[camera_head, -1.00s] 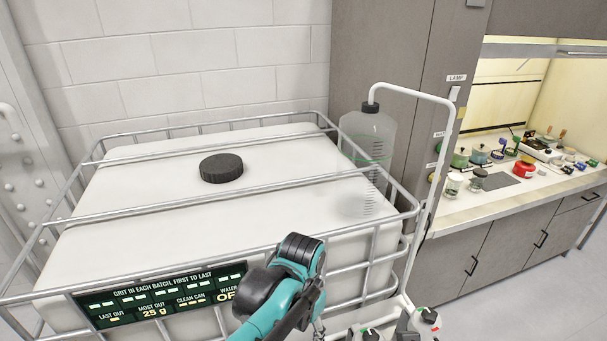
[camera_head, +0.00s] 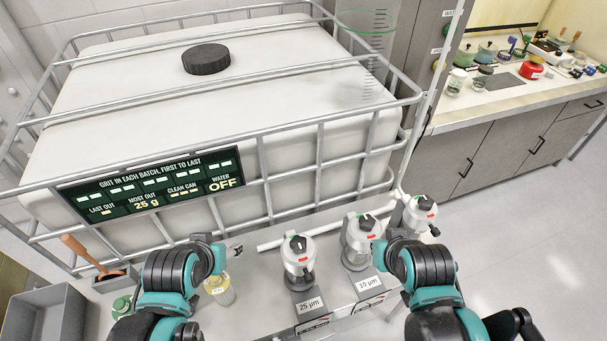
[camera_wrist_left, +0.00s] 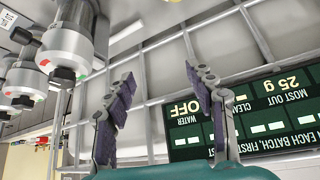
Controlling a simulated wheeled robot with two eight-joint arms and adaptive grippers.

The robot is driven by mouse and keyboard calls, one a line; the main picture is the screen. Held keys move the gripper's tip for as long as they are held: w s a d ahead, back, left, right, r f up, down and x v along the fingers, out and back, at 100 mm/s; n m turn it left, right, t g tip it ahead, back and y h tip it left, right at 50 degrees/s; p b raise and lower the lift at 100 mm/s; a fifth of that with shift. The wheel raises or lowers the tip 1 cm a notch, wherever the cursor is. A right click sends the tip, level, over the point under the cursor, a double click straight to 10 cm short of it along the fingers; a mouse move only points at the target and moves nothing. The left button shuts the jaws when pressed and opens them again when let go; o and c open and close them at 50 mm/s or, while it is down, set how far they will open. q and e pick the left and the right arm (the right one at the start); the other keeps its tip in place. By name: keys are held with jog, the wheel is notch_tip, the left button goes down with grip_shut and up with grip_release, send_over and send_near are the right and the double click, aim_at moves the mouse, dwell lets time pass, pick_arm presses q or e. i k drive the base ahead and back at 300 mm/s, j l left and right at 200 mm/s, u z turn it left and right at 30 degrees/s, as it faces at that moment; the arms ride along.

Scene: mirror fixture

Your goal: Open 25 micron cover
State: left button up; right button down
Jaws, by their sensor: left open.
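The 25 micron unit (camera_head: 298,256) is a silver canister with a black knob and a red mark on its round cover. It stands behind its "25 µm" label (camera_head: 310,305), and the cover looks shut. In the left wrist view it appears to be the nearest canister (camera_wrist_left: 66,42), upside down at upper left. My left gripper (camera_wrist_left: 165,105) is open and empty, with the canister beyond its fingers to the side. In the head view my left arm is left of the canister, apart from it. My right arm is to its right; its fingers are not clearly visible.
The 10 micron canister (camera_head: 358,238) and a third canister (camera_head: 420,212) stand to the right. A caged white tank (camera_head: 250,110) with a display board (camera_head: 155,185) is behind. A yellowish bottle (camera_head: 220,290) and a grey bin (camera_head: 45,315) are at the left.

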aim_at(302, 263)
jog(key=k+l, duration=0.15)
jog(key=k, duration=0.9)
